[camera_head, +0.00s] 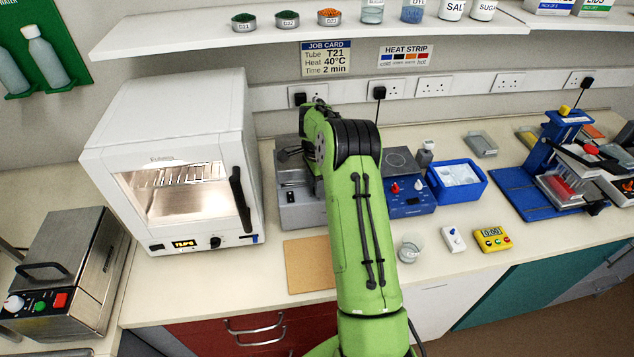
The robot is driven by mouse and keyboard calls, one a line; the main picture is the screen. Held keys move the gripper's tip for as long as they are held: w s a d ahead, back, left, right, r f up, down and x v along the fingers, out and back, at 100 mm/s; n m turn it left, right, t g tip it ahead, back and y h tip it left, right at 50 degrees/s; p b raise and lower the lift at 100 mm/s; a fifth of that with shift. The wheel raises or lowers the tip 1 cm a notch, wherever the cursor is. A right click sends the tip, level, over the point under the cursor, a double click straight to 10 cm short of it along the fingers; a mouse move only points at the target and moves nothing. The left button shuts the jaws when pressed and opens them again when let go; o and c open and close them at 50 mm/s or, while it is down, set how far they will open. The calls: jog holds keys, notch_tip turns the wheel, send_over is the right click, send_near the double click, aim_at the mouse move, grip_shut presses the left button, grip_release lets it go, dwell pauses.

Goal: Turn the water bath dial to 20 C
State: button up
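No label shows which appliance is the water bath. A steel lidded box (60,262) at the lower left has a white dial (14,303) with green and red buttons on its front; the dial's marks are too small to read. A grey appliance (300,212) on the bench behind my arm is partly hidden by it, so any dial there may be covered. My green arm rises through the middle of the view and bends toward that grey appliance. My gripper (292,155) seems to be the dark part over its top; its fingers are not clear.
A white oven (165,110) with a lit window stands between the steel box and grey appliance. A blue hotplate (408,205), beaker (410,247), white remote-like device (454,240) and yellow timer (492,239) are right of my arm. A brown board (308,265) lies in front. A shelf (200,40) runs above.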

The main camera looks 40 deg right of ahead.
jog(key=shift+c, duration=0.3)
grip_shut()
jog(key=shift+n, duration=0.3)
jog(key=n, duration=0.3)
jog(key=shift+n, duration=0.3)
jog(key=n, duration=0.3)
jog(key=shift+n+b, duration=0.4)
jog(key=n, duration=0.4)
jog(key=shift+n, duration=1.7)
